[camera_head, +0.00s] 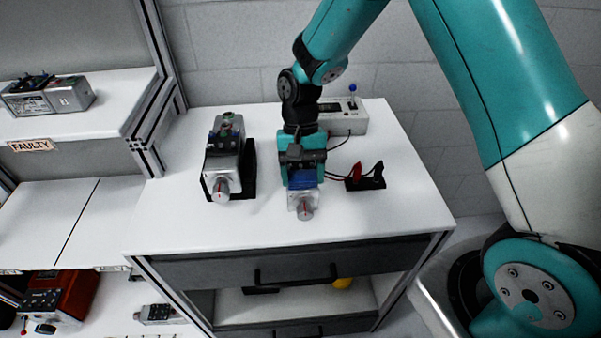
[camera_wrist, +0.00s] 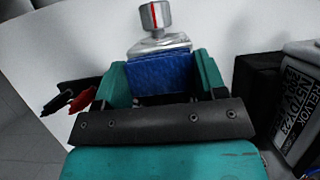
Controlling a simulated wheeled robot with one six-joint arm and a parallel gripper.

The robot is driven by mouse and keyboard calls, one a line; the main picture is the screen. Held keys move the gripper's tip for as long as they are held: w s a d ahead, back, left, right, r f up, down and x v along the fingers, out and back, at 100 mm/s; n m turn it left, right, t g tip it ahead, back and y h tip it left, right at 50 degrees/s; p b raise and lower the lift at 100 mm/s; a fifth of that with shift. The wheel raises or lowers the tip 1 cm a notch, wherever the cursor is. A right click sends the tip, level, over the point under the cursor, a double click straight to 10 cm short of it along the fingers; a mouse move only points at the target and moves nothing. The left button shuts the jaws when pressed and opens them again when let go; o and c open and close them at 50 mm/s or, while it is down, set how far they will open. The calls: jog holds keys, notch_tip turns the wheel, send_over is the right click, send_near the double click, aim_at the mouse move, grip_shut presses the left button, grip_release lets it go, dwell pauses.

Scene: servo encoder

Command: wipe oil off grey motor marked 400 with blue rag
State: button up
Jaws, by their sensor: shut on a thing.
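My gripper (camera_head: 302,178) points down over the table with the blue rag (camera_head: 303,180) between its fingers. In the wrist view the blue rag (camera_wrist: 160,73) fills the gap between the teal fingertips (camera_wrist: 163,82). The rag lies against or just over a grey motor (camera_head: 304,204), and I cannot tell if they touch. The motor's shaft end with a red line also shows in the wrist view (camera_wrist: 156,17). The rest of this motor is hidden by my gripper. No 400 marking or oil can be made out on it.
A second grey motor (camera_head: 222,160) sits in a black holder to the left. Red and black clips (camera_head: 366,179) on a stand are to the right, wired to a white tester box (camera_head: 345,117) behind. Another motor (camera_head: 48,95) is on the faulty shelf. The table's front right is clear.

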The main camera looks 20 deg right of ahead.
jog(key=shift+s+d+f, duration=0.1)
jog(key=shift+s+d, duration=0.05)
jog(key=shift+d, duration=0.2)
jog(key=shift+s+d+r+p, duration=0.2)
jog(key=shift+d+r+p, duration=0.2)
jog(key=shift+d, duration=0.3)
notch_tip(320, 180, up, 3)
jog(key=shift+r+p, duration=0.15)
jog(key=shift+p, duration=1)
notch_tip(320, 180, up, 4)
jog(key=p, duration=0.4)
jog(key=shift+r, duration=0.2)
jog(key=shift+a, duration=0.1)
jog(key=shift+f, duration=0.2)
jog(key=shift+w+a+f+b, duration=0.1)
jog(key=shift+a+f+b, duration=0.15)
jog(key=shift+f+b, duration=0.4)
jog(key=shift+s+a+f+b, duration=0.1)
jog(key=shift+a+f+b, duration=0.2)
jog(key=shift+f, duration=0.7)
jog(key=shift+w+a+f+b, duration=0.1)
jog(key=shift+a+f+b, duration=0.1)
jog(key=shift+f+b, duration=0.5)
jog(key=shift+f, duration=0.1)
